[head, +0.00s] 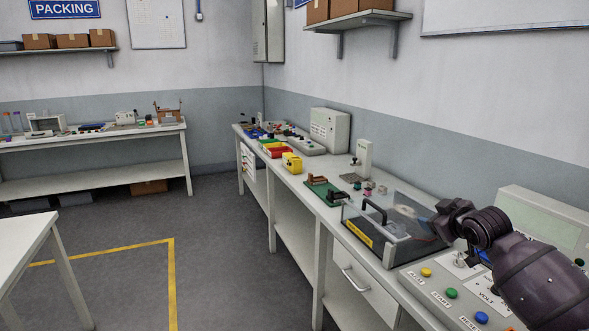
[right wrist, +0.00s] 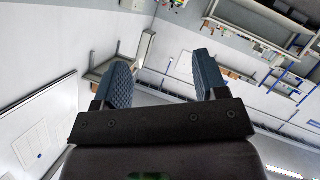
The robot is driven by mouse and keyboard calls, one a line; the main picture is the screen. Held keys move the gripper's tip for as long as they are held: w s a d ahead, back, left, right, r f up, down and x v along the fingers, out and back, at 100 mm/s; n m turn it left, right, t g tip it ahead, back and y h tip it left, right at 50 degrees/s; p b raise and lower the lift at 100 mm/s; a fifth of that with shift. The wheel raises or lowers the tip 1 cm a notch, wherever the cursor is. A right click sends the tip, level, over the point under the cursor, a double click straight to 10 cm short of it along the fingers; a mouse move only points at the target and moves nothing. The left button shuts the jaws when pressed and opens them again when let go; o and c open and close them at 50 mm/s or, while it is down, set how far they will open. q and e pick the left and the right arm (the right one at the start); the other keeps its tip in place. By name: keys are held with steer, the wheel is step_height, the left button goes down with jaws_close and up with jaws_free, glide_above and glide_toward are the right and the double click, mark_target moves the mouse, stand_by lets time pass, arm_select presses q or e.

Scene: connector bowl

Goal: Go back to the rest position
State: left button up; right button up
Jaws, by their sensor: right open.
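My right arm comes in from the lower right of the head view, and its dark wrist and gripper (head: 443,220) are held above the right-hand bench, near a clear-lidded box with a black handle (head: 388,232). The fingers are hard to make out there. In the right wrist view my right gripper (right wrist: 164,78) is open, its two blue ribbed fingers wide apart with nothing between them. That view looks out over walls and distant furniture, tilted. My left gripper is not in view.
The right-hand bench (head: 308,200) carries a button panel (head: 440,290), a green board (head: 322,190), a yellow block (head: 292,162) and small parts. A shelf (head: 365,20) hangs above. The floor (head: 225,235) is clear. A white table (head: 22,236) stands at left.

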steer(key=s+a+f+m+t+b, duration=0.1)
steer(key=s+a+f, duration=0.2)
steer(key=s+f, duration=0.25)
steer(key=s+a+f+y+b, duration=0.1)
steer(key=s+a+f, duration=0.1)
steer(key=s+f, duration=0.4)
steer(key=s+a+f+m+t+b, duration=0.1)
steer(key=s+a+f, duration=0.25)
steer(key=f, duration=0.45)
arm_select(q)
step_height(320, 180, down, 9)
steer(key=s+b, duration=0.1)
steer(key=b, duration=0.3)
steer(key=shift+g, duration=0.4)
arm_select(e)
steer(key=s+f+m+g+h, duration=0.1)
steer(key=s+f+m+g, duration=0.1)
steer(key=s+f, duration=0.8)
steer(key=s+f+m+g+h, duration=0.1)
steer(key=s+f+m+g, duration=0.1)
steer(key=s+f, duration=0.8)
steer(key=s, duration=0.7)
steer(key=shift+d+f+g+h, duration=0.3)
steer(key=shift+d+f, duration=0.05)
steer(key=shift+f, duration=0.05)
